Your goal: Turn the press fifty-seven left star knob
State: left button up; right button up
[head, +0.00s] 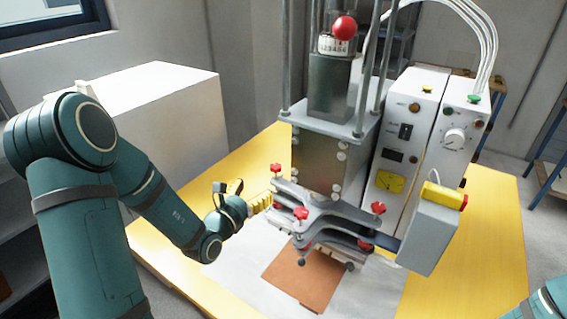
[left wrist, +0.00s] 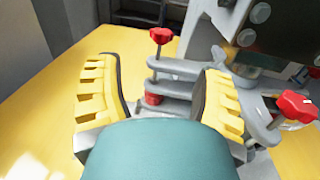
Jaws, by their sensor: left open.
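The press (head: 322,165) stands on the table with red star knobs on its grey lower plates. The leftmost star knob (head: 276,168) sits on a thin upright stem; it appears to be the knob (left wrist: 161,36) seen between and beyond my fingers in the left wrist view. A front star knob (head: 301,213) also shows at the right of the wrist view (left wrist: 297,108). A third star knob (head: 378,207) is on the right side. My left gripper (head: 264,201), with yellow fingers, is open and empty beside the left plate end, apart from the leftmost knob. My right gripper is out of view.
A control box (head: 405,135) adjoins the press on the right, with a yellow-topped grey box (head: 430,228) before it. A brown sheet (head: 300,280) lies in front. A white block (head: 165,110) stands at back left. The yellow table (head: 180,262) is bare left of the press.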

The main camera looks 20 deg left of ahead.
aim_at(279, 165)
pick_arm(q)
jog(key=w, duration=0.9)
jog(key=w+d, duration=0.1)
jog(key=w, duration=0.3)
jog(key=shift+w, duration=0.15)
jog(key=shift+f, duration=0.1)
grip_shut()
